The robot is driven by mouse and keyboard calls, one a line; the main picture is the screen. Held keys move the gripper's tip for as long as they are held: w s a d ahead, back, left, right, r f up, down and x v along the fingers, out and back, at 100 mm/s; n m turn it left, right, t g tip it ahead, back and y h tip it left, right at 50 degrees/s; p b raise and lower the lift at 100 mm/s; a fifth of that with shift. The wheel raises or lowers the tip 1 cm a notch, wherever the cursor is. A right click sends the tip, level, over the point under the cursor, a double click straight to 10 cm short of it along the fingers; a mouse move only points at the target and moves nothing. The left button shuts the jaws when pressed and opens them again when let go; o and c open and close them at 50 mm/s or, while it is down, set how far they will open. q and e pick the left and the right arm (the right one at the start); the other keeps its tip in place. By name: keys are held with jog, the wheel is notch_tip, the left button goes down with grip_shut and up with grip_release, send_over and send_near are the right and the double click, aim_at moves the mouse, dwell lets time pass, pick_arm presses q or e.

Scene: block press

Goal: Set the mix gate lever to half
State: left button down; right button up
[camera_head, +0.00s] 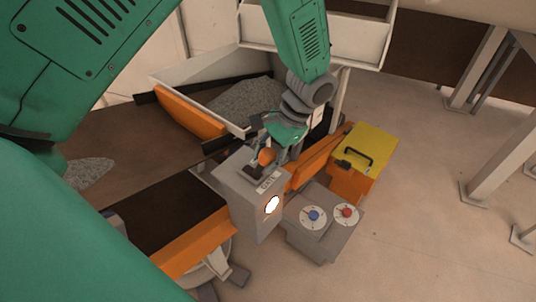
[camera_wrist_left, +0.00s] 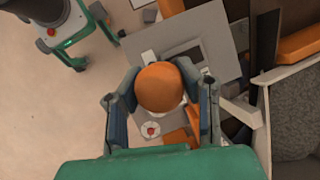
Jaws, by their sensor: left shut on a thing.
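The mix gate lever's orange knob (camera_head: 267,157) sits above the grey gate box (camera_head: 240,196), which carries a "GATE" label and a lit round lamp (camera_head: 272,205). My left gripper (camera_head: 265,149) reaches down onto the knob from above. In the left wrist view the round orange knob (camera_wrist_left: 160,87) lies between the two fingers of the left gripper (camera_wrist_left: 158,100), which are shut on it. The grey plate of the box (camera_wrist_left: 215,35) shows behind it with a dark slot. The lever's shaft is mostly hidden under the knob. My right gripper is not in view.
A grey control box has a blue knob (camera_head: 314,216) and a red knob (camera_head: 346,212). A yellow-topped orange box (camera_head: 364,150) with a black handle stands to its right. A hopper of grey gravel (camera_head: 245,98) is behind. Open floor (camera_head: 430,220) lies at right.

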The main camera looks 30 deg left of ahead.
pick_arm(q)
jog(key=shift+w+d+r+h+p, duration=0.1)
jog(key=shift+w+r+h+p, duration=0.1)
jog(key=shift+r+h+p, duration=0.25)
jog(key=shift+h, duration=0.95)
jog(key=a+p, duration=0.2)
jog(key=a, duration=0.1)
jog(key=a+r+p, duration=0.1)
jog(key=a, duration=0.1)
jog(key=shift+w+r+p, duration=0.1)
jog(key=shift+w+p, duration=0.25)
jog(key=c, duration=1.2)
grip_release()
jog(key=shift+o, duration=0.9)
jog(key=shift+s+a, duration=0.15)
jog(key=shift+a, duration=0.15)
